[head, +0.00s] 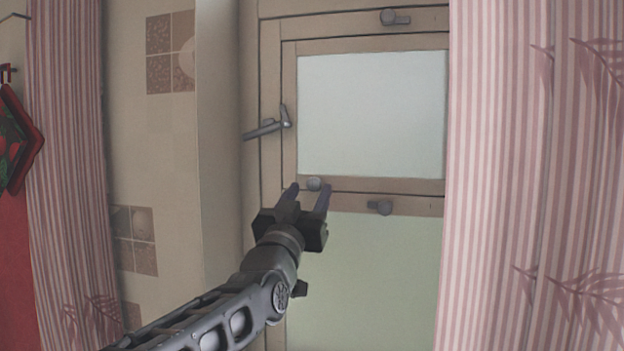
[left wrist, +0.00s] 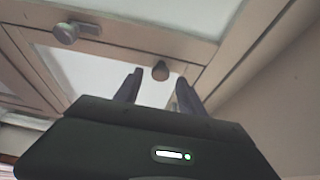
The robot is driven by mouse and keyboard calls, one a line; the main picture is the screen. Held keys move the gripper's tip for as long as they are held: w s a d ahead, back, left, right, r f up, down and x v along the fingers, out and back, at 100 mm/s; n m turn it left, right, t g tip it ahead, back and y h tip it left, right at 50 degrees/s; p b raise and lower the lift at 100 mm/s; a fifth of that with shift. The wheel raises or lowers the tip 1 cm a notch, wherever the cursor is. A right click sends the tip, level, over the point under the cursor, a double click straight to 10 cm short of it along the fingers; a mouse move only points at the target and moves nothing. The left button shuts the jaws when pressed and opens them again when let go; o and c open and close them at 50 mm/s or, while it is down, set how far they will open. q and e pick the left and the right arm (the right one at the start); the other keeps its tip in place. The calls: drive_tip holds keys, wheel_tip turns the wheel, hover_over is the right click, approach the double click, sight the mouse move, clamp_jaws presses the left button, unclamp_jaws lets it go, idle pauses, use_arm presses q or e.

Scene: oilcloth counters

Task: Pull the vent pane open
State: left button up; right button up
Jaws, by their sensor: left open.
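The vent pane (head: 372,115) is the framed upper window pane in the head view and looks flush with its frame. A small round knob (head: 314,184) sits on its lower rail, near the left corner. My left gripper (head: 309,190) is open, with its fingertips on either side of the knob in the picture. In the left wrist view the knob (left wrist: 160,70) shows between the open fingertips (left wrist: 157,80); I cannot tell whether it lies between them in depth. No grip on it shows. My right gripper is not in view.
Turn buttons sit above (head: 389,17) and below (head: 381,207) the pane, both lying sideways. A grey lever handle (head: 266,129) is at its left edge. Striped curtains hang at the right (head: 530,180) and far left (head: 65,150). The tiled wall (head: 160,180) stands left of the window.

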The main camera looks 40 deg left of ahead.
use_arm(q)
drive_tip(key=shift+p+x, duration=0.4)
drive_tip(key=shift+x, duration=1)
drive_tip(key=shift+s, duration=0.1)
clamp_jaws()
